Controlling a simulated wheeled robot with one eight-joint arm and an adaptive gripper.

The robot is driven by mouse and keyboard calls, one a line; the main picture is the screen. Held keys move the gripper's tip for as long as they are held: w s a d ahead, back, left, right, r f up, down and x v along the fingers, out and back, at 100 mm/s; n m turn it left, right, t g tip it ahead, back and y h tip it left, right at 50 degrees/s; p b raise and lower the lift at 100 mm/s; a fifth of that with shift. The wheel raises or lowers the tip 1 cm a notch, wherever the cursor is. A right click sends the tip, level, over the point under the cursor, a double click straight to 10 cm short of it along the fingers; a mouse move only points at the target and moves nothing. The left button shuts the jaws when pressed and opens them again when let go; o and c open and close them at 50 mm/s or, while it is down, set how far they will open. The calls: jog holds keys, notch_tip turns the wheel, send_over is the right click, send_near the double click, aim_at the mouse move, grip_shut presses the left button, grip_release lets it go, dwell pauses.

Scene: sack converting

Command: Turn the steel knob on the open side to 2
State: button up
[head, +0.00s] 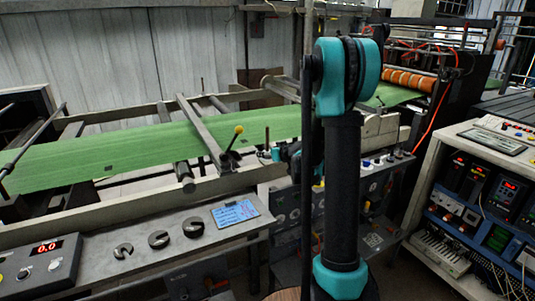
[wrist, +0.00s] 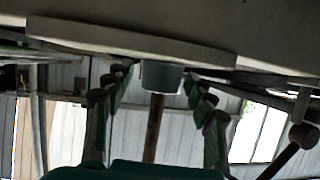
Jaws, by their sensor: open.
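In the wrist view my gripper (wrist: 158,88) is open, with one finger on each side of the picture. A short grey cylinder (wrist: 162,75), perhaps the steel knob, shows between the fingertips, below a pale ledge. I see a gap on each side of it, and no scale or number on it. In the head view my arm stands in front of the middle machine; only a teal bit of what may be my gripper (head: 290,151) shows left of it, near a small knob panel (head: 372,190). I cannot tell which knob there is the steel one.
A green web (head: 150,148) runs across the machine, with a yellow-tipped lever (head: 238,130) beside it. An instrument cabinet (head: 480,200) stands at right.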

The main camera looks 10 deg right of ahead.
jog(key=shift+c, duration=0.6)
jog(key=c, duration=1)
jog(key=shift+c, duration=0.2)
jog(key=shift+s+f+m+t+h, duration=0.1)
jog(key=shift+m+t+h, duration=0.3)
jog(key=shift+m+h, duration=0.9)
jog(key=shift+h, duration=0.4)
jog(key=o, duration=1.2)
jog(key=shift+c, duration=0.2)
